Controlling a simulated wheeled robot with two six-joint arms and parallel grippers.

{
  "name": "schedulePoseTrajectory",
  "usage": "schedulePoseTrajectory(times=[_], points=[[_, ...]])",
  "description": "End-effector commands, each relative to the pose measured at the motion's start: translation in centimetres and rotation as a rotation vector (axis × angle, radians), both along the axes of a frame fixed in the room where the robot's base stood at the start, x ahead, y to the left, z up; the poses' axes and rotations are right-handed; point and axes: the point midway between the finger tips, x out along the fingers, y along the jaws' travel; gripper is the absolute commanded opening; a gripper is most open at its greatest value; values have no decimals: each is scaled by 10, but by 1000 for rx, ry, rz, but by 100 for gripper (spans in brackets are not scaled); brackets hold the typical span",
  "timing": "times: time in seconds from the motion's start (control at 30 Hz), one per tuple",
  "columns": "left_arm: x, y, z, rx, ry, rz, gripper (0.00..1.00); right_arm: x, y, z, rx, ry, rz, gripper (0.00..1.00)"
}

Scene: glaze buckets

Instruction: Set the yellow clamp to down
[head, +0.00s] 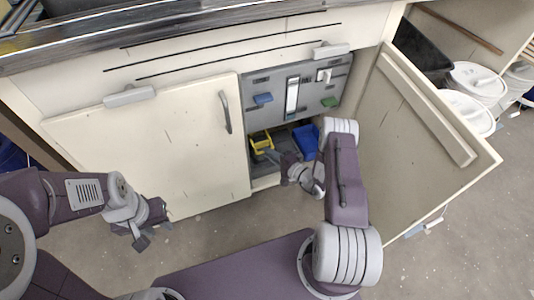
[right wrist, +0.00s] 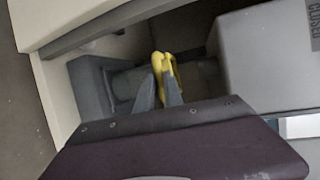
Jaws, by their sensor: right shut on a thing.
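The yellow clamp (head: 260,142) sits low inside the open cabinet, at the left of the opening in the head view. In the right wrist view the yellow clamp (right wrist: 158,63) shows between and just beyond my fingertips. My right gripper (head: 269,154) reaches into the cabinet; in the right wrist view its two fingers (right wrist: 160,88) are closed on the yellow part. The fingers hide part of the clamp, and I cannot tell its exact setting. My left gripper (head: 155,236) is empty, fingers apart, in front of the closed left cabinet door.
A blue bin (head: 307,141) stands right of the clamp. The open door (head: 420,135) bounds my right arm; white-lidded buckets (head: 478,80) stand beyond it.

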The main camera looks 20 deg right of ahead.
Motion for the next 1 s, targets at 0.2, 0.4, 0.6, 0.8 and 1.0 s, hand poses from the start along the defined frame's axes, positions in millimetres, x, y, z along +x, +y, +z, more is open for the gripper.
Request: schedulePoseTrajectory(times=[0.2,0.4,0.6,0.8,1.0], points=[[0,0,0,0,0,0,33,-2,0,-5,-3,17,-5,0],[0,0,0,0,0,0,33,-2,0,-4,-2,15,-4,33],[0,0,1,0,0,0,33,-2,-1,-3,-2,12,-4,33],[0,0,24,0,0,0,33,-28,-15,9,0,14,-11,33],[0,0,44,0,0,0,33,-66,-32,16,-1,14,-10,33]])
